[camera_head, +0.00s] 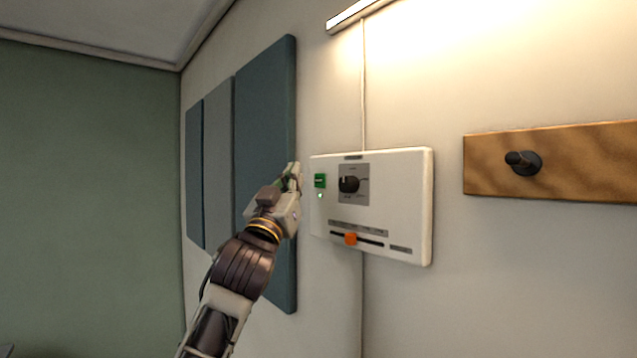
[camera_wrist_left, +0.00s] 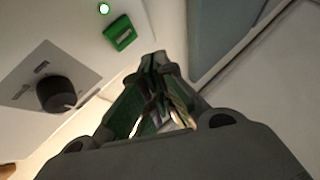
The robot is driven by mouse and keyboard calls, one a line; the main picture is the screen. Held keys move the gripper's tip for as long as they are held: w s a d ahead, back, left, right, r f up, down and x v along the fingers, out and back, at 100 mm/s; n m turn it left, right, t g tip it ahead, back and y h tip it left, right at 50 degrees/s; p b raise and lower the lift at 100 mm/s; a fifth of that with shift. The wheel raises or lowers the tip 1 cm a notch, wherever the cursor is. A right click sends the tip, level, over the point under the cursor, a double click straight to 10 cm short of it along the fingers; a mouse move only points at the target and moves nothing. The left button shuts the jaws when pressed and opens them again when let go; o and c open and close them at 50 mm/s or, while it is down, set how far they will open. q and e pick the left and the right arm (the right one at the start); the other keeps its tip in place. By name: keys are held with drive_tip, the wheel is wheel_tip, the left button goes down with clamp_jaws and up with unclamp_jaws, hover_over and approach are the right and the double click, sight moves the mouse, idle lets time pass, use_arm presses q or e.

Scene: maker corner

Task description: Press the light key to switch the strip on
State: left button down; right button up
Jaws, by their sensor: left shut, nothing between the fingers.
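The light key is a green square key (camera_head: 320,180) at the upper left of a white wall panel (camera_head: 410,215). In the left wrist view the green key (camera_wrist_left: 120,33) sits beyond and to the left of the fingertips, with a small lit green lamp (camera_wrist_left: 104,9) beside it. The light strip (camera_head: 355,14) high on the wall is glowing. My left gripper (camera_head: 296,172) is shut and empty, just left of the panel's edge, apart from the key in the picture. Its fingertips (camera_wrist_left: 154,58) show together in the wrist view. My right gripper is not in view.
The panel also has a black rotary knob (camera_head: 349,184) and an orange slider (camera_head: 351,239). Blue-grey wall boards (camera_head: 266,130) stand left of it, behind my left arm. A wooden rail (camera_head: 590,165) with a black peg (camera_head: 522,162) is at the right.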

use_arm(q)
drive_tip(key=shift+s+a, duration=0.8)
drive_tip(key=shift+a, duration=0.3)
idle(0.7)
idle(0.7)
